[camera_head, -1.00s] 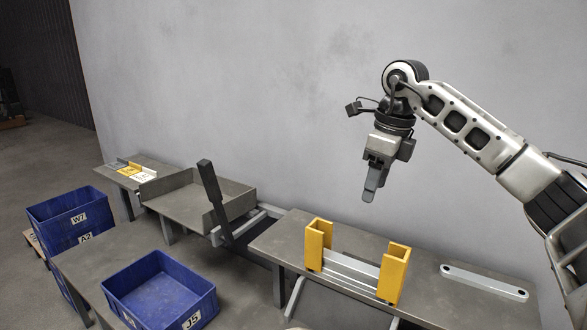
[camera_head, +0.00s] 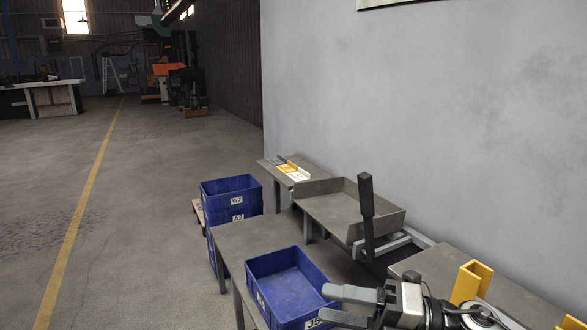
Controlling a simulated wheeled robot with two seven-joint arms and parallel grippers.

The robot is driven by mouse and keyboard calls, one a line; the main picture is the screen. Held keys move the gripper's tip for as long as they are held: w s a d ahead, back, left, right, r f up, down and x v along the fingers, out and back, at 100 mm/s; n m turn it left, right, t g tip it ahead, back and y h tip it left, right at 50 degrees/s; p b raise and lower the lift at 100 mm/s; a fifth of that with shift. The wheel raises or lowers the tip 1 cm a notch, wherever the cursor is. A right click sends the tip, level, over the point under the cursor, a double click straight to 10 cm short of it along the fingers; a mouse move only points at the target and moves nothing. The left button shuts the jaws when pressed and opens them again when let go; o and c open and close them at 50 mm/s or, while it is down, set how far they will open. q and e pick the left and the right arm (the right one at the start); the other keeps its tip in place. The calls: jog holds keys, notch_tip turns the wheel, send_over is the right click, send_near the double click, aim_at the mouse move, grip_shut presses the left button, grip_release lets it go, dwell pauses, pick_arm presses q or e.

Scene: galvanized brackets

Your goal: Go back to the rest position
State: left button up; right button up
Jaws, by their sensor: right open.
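My right gripper (camera_head: 346,305) is low at the lower right. Its two fingers point left, are apart, and nothing is between them. It shows in front of the right part of the blue bin (camera_head: 262,265) labelled J5 and hides part of it; I cannot tell the exact gap between them. My right arm comes in from the bottom right corner. My left gripper is not in view.
A grey table (camera_head: 240,240) carries the blue bin. Stacked blue bins (camera_head: 229,189) stand behind it. A grey tray (camera_head: 335,208) and an upright dark lever (camera_head: 367,205) are beyond. A yellow bracket (camera_head: 470,281) stands on the right bench (camera_head: 430,263). Open floor lies left.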

jog(key=s+d+f+m+t+h, duration=0.2)
jog(key=f+m, duration=0.4)
jog(key=m, duration=0.4)
jog(key=s+d+f+m+t+h, duration=0.2)
jog(key=f+m+h, duration=0.5)
jog(key=m, duration=0.4)
jog(key=s+d+f+m+t+h, duration=0.2)
jog(key=s+f+m+t+h, duration=0.2)
jog(key=f+m, duration=0.3)
jog(key=m+t+h, duration=0.1)
jog(key=m, duration=0.2)
jog(key=shift+s+d, duration=0.3)
jog(key=s+f+m+g, duration=0.1)
jog(key=s, duration=0.1)
jog(key=s+f+m, duration=0.1)
jog(key=s+f, duration=0.1)
jog(key=s+f+m+g+h, duration=0.1)
jog(key=shift+s+d+f+g, duration=0.25)
jog(key=shift+s+f+g, duration=0.05)
jog(key=shift+s, duration=0.1)
jog(key=shift+c, duration=0.3)
